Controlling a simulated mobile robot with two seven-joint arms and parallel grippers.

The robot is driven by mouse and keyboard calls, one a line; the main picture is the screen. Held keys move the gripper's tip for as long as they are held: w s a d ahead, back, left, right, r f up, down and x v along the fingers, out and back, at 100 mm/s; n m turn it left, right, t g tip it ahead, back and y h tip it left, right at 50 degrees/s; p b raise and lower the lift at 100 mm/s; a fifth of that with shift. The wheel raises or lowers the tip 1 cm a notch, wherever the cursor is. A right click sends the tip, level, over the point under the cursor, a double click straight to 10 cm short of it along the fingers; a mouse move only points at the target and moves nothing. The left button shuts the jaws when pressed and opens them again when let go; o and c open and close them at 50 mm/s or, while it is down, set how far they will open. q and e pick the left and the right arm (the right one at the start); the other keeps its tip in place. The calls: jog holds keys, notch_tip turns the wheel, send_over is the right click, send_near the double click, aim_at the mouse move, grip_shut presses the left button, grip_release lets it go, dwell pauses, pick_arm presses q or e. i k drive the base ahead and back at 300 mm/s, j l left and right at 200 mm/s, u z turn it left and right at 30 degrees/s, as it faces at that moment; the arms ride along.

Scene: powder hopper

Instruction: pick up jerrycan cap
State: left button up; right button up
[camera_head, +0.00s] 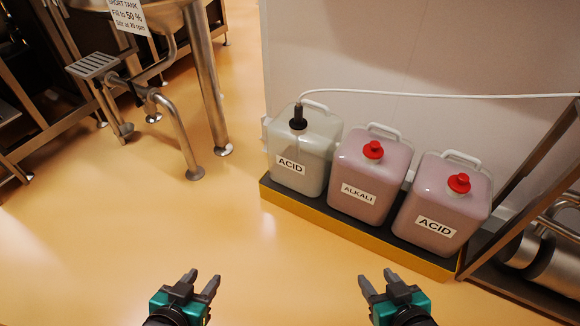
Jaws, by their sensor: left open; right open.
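Two red jerrycan caps are in view. One red cap (373,150) sits on the middle jerrycan (362,180), labelled ALKALI. The other red cap (459,183) sits on the right jerrycan (440,215), labelled ACID. The left jerrycan (305,150), also labelled ACID, has a black fitting (298,118) with a white hose in its neck instead of a red cap. My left gripper (203,279) is open and empty over the floor at the bottom. My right gripper (376,279) is open and empty, below and in front of the jerrycans, apart from them.
The jerrycans stand on a low tray with a yellow edge (340,231) against a pale wall (400,50). A metal frame (530,195) stands at the right. A steel tank on legs (205,80) and a step (93,66) stand at upper left. The floor (110,220) is clear in front.

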aim_at(459, 184)
jog(key=z, duration=1.35)
